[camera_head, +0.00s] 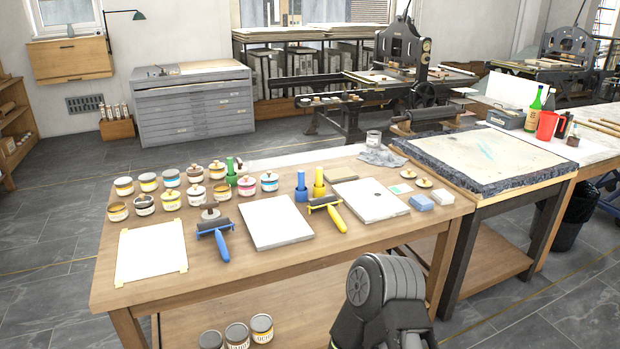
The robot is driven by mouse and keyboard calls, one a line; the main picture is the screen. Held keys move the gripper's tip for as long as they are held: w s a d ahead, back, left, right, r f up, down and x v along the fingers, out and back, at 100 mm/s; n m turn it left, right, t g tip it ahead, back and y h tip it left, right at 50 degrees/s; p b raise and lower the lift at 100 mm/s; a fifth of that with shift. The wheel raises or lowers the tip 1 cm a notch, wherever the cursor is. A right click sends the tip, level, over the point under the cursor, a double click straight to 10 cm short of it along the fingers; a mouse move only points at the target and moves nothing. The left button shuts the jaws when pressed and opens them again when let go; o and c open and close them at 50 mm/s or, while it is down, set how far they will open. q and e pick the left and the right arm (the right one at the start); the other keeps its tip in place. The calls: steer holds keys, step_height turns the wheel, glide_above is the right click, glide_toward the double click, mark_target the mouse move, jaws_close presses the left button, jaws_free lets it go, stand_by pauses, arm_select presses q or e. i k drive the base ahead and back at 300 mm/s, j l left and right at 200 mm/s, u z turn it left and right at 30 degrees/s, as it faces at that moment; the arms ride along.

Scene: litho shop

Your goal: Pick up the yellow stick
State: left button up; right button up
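A yellow stick-like object (319,183) stands upright on the wooden table (270,275), on a wider yellow lower part. A similar blue one (301,187) stands just to its left, and a green one (231,168) stands farther left. A roller with a yellow handle (336,218) lies in front of the yellow upright object. Neither of my grippers shows in the head view. Only a dark grey joint of one of my arms shows at the bottom, right of centre, in front of the table.
Several ink cans (171,200) crowd the table's left half. A blue-handled roller (218,240), a white slab (276,222) and another slab (370,201) lie nearby. A stone-topped table (485,160) stands at the right. The table's front strip is clear.

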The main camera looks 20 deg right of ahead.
mark_target(319, 169)
steer(key=i+l+u, duration=0.2)
steer(key=l, duration=0.3)
steer(key=i+l+u, duration=0.25)
steer(key=l, duration=0.25)
steer(key=l+u, duration=0.2)
steer(key=l, duration=0.35)
steer(key=l+u, duration=0.2)
steer(key=l, duration=0.35)
steer(key=i, duration=0.05)
